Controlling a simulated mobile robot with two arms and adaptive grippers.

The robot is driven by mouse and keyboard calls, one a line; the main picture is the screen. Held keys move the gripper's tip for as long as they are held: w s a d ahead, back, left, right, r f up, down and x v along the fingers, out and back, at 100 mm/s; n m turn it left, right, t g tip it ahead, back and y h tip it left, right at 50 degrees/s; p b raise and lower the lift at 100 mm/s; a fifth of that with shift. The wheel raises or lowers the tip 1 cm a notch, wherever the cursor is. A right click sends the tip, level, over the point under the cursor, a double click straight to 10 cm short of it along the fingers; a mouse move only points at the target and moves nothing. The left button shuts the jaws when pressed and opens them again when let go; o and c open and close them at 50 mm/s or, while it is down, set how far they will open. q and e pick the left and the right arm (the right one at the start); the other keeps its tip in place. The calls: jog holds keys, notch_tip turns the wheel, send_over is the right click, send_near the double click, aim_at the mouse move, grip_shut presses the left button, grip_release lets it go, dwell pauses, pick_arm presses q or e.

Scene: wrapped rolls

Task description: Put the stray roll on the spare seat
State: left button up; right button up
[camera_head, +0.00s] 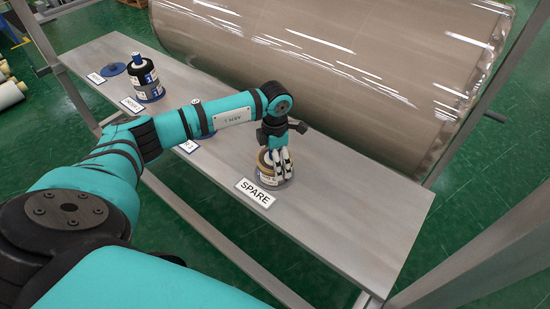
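A short roll (265,160) with a tan top and a pale, dark-marked side is at the spare seat, a grey disc (286,182) behind the SPARE label (255,193). It looks upright and over the disc; its full contact with the disc is hidden. My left gripper (280,163) points down at this roll, its pale fingers overlapping the roll. I cannot tell whether they grip it or stand loosely around it. My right gripper is not in view.
A black-and-white wrapped roll (147,80) stands upright farther left on the grey shelf (345,215). A blue disc (113,69) beside it is bare. My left arm partly hides another blue disc. A large film-wrapped cylinder (350,65) lies behind the shelf. The shelf's right end is clear.

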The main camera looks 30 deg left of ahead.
pick_arm(q)
jog(key=shift+r, duration=0.1)
notch_tip(320, 180, up, 12)
jog(key=shift+f, duration=0.1)
dwell(0.5)
dwell(0.5)
